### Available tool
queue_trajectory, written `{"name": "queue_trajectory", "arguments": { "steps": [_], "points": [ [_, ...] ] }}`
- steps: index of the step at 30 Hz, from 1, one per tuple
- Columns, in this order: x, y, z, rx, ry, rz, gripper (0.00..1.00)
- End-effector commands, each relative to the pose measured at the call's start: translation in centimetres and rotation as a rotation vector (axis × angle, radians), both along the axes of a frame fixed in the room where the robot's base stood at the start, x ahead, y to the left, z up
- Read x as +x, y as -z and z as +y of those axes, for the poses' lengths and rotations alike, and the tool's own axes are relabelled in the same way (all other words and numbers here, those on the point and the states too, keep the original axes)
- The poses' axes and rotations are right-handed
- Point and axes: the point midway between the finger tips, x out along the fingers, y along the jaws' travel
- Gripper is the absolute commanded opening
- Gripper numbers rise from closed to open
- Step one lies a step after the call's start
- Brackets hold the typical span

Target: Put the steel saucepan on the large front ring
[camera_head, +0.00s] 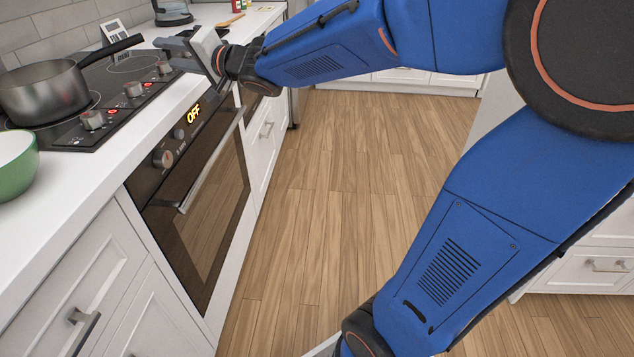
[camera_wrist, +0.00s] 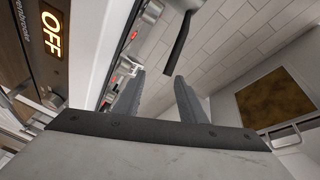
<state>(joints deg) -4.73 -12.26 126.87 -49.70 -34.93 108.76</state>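The steel saucepan (camera_head: 45,95) stands upright on the black hob (camera_head: 75,134), over a ring at the end nearer my camera; the ring's edge shows beside its base. Its black handle (camera_head: 113,49) points up and right toward my gripper (camera_head: 173,52). In the wrist view the handle (camera_wrist: 178,45) is a dark bar beyond the fingertips. My gripper (camera_wrist: 157,88) is open, with nothing between its fingers, and appears apart from the handle. Another ring (camera_head: 132,64) shows bare at the hob's farther end. The pan hides part of the hob.
Several control knobs (camera_head: 133,90) line the hob's front edge, below my gripper. The oven display (camera_head: 194,114) reads OFF. A green bowl (camera_head: 15,165) stands on the near counter. A small white device (camera_head: 114,30) and a grey appliance (camera_head: 172,12) stand behind. The wooden floor is clear.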

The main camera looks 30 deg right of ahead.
Motion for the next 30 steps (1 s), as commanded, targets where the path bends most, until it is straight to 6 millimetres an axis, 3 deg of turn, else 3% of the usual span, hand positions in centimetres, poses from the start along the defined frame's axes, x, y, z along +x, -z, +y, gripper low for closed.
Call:
{"name": "queue_trajectory", "arguments": {
  "steps": [3, 8, 15, 19, 24, 27, 30],
  "points": [
    [-2.0, 1.2, -4.9, -0.176, 0.176, 0.005, 0.37],
    [-6.0, 4.5, -10.8, -0.432, 0.342, 0.093, 0.37],
    [-15.6, 11.5, -16.8, -0.794, 0.381, 0.339, 0.37],
    [-22.1, 15.8, -18.0, -0.961, 0.283, 0.487, 0.37],
    [-30.5, 20.7, -17.6, -1.116, 0.061, 0.633, 0.37],
    [-34.2, 22.6, -16.9, -1.165, -0.068, 0.678, 0.37],
    [-36.7, 23.8, -16.3, -1.193, -0.16, 0.698, 0.37]
  ]
}}
